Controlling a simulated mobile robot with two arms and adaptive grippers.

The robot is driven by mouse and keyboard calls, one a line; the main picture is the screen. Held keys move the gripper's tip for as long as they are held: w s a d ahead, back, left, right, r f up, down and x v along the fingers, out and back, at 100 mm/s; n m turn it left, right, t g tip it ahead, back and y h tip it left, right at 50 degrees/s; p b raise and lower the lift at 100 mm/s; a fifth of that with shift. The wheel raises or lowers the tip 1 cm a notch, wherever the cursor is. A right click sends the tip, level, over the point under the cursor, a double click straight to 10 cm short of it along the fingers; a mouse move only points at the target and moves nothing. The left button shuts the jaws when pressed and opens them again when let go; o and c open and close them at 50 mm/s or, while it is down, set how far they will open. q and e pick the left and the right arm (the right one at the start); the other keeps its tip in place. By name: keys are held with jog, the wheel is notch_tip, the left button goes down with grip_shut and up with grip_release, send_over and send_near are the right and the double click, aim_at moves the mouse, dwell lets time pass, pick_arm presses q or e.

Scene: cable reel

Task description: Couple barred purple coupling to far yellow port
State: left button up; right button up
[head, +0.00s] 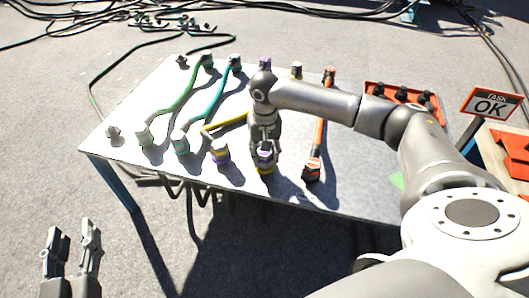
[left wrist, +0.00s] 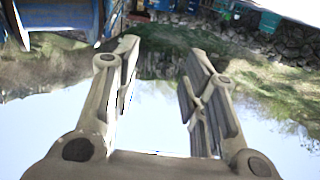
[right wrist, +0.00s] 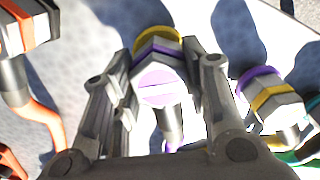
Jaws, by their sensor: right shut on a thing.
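The barred purple coupling, with a purple ring and a pale lavender face crossed by a bar, shows in the right wrist view (right wrist: 158,84) and the head view (head: 264,155). My right gripper (head: 265,140) is shut on it, one finger on each side in the right wrist view (right wrist: 160,100). A near yellow-ringed port (head: 266,170) is directly behind the coupling; I cannot tell whether they are joined. The far yellow port (head: 296,70) stands in the back row, right of a purple one (head: 265,62). My left gripper (head: 72,250) is open and empty, off the table's near left; it also shows in its wrist view (left wrist: 160,90).
A yellow-banded coupling (right wrist: 275,98) on a purple-ringed port is close beside my right gripper. Green (head: 180,98), teal (head: 212,100) and orange (head: 319,125) hoses cross the table (head: 350,190). A red tray (head: 370,88) stands back right, by a TASK OK sign (head: 490,103).

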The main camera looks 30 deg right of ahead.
jog(key=shift+f, duration=0.2)
dwell(0.5)
jog(key=o, duration=1.2)
notch_tip(320, 180, up, 12)
jog(key=shift+r, duration=0.1)
